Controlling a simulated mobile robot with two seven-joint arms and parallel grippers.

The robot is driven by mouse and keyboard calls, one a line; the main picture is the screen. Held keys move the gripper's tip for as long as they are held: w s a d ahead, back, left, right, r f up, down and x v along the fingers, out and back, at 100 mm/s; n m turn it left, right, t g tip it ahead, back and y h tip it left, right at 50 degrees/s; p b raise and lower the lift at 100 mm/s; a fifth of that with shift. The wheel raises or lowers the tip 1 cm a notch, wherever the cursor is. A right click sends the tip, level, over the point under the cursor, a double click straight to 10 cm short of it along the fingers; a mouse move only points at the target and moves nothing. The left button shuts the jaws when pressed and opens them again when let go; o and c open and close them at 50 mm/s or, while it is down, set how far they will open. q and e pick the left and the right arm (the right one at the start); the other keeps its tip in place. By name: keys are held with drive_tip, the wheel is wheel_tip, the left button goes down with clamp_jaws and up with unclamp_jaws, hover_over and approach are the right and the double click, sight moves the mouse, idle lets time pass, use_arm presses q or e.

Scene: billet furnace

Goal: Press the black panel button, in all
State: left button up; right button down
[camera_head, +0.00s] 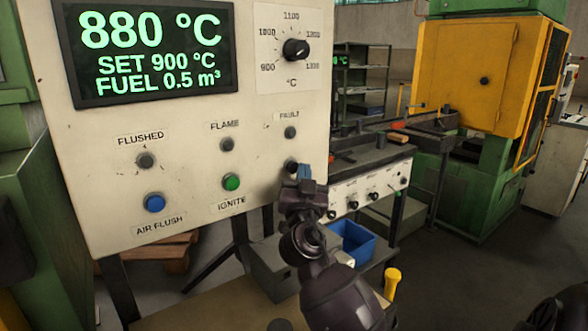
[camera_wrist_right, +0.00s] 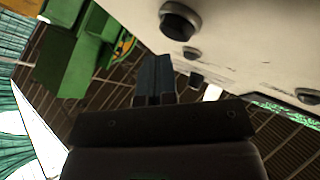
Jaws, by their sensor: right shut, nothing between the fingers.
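The white control panel (camera_head: 105,190) fills the left of the head view. The black button (camera_head: 291,166) sits at its lower right, under the FAULT lamp (camera_head: 290,132), partly hidden by my right gripper (camera_head: 305,173). That gripper is shut, with nothing between its fingers, and its tips are close to the button. In the right wrist view, the shut fingers (camera_wrist_right: 155,72) show in front of the wrist, and a round black button (camera_wrist_right: 180,20) stands out from the panel face beyond them, with a visible gap. I cannot tell whether the button is pressed in. My left gripper is not in view.
The green IGNITE button (camera_head: 231,182) and blue AIR FLUSH button (camera_head: 154,203) are left of the black one. The display (camera_head: 145,45) reads 880 °C, set 900 °C, fuel 0.5 m³. A dial (camera_head: 296,50) is above. A blue bin (camera_head: 352,243) stands behind my right arm.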

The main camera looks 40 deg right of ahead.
drive_tip(key=shift+s+a, duration=0.15)
drive_tip(key=shift+s, duration=1.1)
drive_tip(key=shift+s+a, duration=0.15)
drive_tip(key=shift+s, duration=1.1)
